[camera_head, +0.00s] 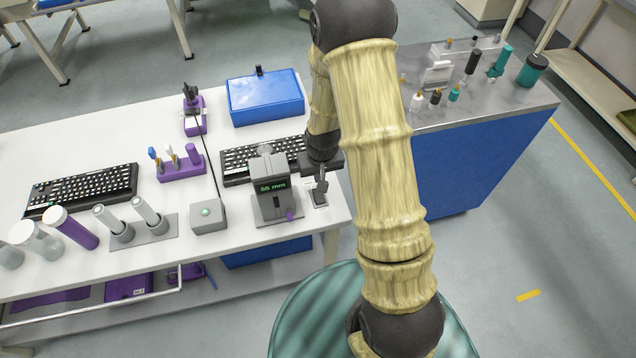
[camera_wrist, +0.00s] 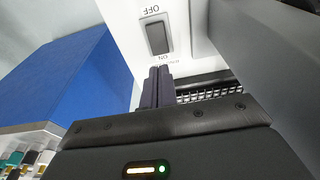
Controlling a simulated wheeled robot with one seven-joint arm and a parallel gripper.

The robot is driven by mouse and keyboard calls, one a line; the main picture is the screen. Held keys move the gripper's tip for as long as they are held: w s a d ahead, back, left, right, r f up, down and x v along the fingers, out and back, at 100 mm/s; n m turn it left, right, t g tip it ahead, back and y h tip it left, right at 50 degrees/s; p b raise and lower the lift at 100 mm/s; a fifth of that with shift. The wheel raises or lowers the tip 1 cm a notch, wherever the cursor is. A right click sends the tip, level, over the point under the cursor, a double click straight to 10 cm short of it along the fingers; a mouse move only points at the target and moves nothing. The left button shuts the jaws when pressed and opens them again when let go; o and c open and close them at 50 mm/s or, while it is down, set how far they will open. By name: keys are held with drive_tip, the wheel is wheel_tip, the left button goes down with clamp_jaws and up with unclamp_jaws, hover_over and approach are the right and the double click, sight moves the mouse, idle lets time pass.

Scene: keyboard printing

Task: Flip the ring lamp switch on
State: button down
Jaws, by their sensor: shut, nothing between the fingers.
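A further line of text by ON is partly covered by my fingers. I cannot tell which way the rocker is tilted. My gripper (camera_wrist: 158,70) is shut and empty, with its fingertips just short of the ON end. In the head view my gripper (camera_head: 321,184) points down over the switch plate (camera_head: 319,200) at the table's right end. I cannot tell whether it touches.
A grey device with a "55 mm" display (camera_head: 271,200) stands close left of my gripper. A blue cabinet (camera_head: 455,165) with a metal top stands to the right.

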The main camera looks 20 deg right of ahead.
sight(319, 196)
drive_tip(key=shift+w+f+p, duration=0.15)
drive_tip(key=shift+f+p, duration=0.05)
drive_tip(key=shift+f, duration=0.85)
drive_tip(key=shift+w+f+p, duration=0.15)
drive_tip(key=shift+w+f, duration=0.05)
drive_tip(key=shift+f, duration=0.8)
drive_tip(key=shift+w+f+p, duration=0.15)
drive_tip(key=shift+f+p, duration=0.05)
drive_tip(key=shift+f, duration=0.85)
